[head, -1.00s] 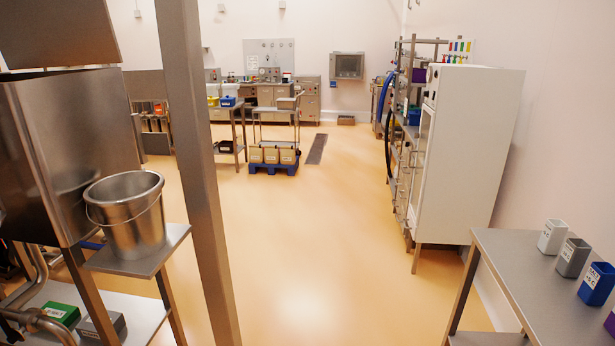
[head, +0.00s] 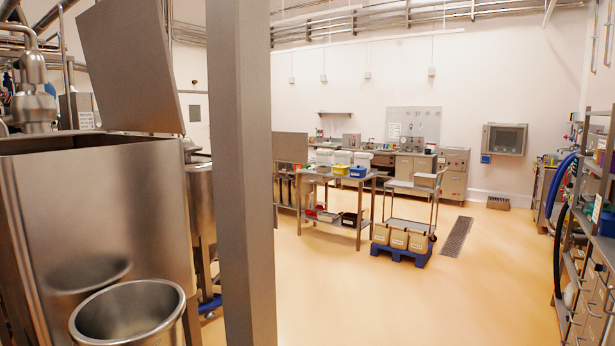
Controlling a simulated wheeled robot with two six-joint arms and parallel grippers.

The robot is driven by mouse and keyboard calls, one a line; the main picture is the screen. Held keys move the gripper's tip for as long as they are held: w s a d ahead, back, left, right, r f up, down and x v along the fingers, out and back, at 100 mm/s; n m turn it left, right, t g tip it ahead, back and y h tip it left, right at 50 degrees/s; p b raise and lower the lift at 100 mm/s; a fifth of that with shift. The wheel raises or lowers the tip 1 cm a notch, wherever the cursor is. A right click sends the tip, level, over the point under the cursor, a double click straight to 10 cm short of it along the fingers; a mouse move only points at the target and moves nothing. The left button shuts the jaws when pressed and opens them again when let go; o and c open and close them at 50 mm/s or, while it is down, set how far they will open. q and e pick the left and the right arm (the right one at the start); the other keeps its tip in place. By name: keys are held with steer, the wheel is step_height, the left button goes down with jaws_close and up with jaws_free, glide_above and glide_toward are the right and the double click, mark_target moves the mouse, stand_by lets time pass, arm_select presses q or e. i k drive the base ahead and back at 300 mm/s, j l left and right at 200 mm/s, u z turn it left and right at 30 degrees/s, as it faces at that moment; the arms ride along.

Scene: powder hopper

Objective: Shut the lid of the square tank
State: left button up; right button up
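The square tank (head: 100,235) is a steel box at the left of the head view, close to me. Its flat steel lid (head: 130,65) stands raised, tilted up from the tank's far edge, so the top is open. The inside of the tank is mostly hidden by its walls. Neither of my grippers shows in the view.
A steel bucket (head: 128,314) stands in front of the tank at the bottom. A thick steel post (head: 242,180) rises just right of the tank. Beyond it are a steel table (head: 337,174) and a blue pallet (head: 402,255) with boxes. The floor at the middle right is clear.

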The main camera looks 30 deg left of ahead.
mark_target(125, 45)
steer(key=i+l+u, duration=0.1)
steer(key=i+u, duration=0.3)
steer(key=i+l+u, duration=0.15)
steer(key=i+u, duration=0.3)
steer(key=i+l+u, duration=0.2)
steer(key=u, duration=0.2)
steer(key=i+l+u, duration=0.25)
steer(key=l+u, duration=0.15)
steer(key=i+l+u, duration=0.2)
steer(key=l+u, duration=0.2)
steer(key=i+l+u, duration=0.2)
steer(key=l+u, duration=0.25)
steer(key=i+l+u, duration=0.1)
steer(key=l+u, duration=0.7)
steer(key=i+l, duration=0.05)
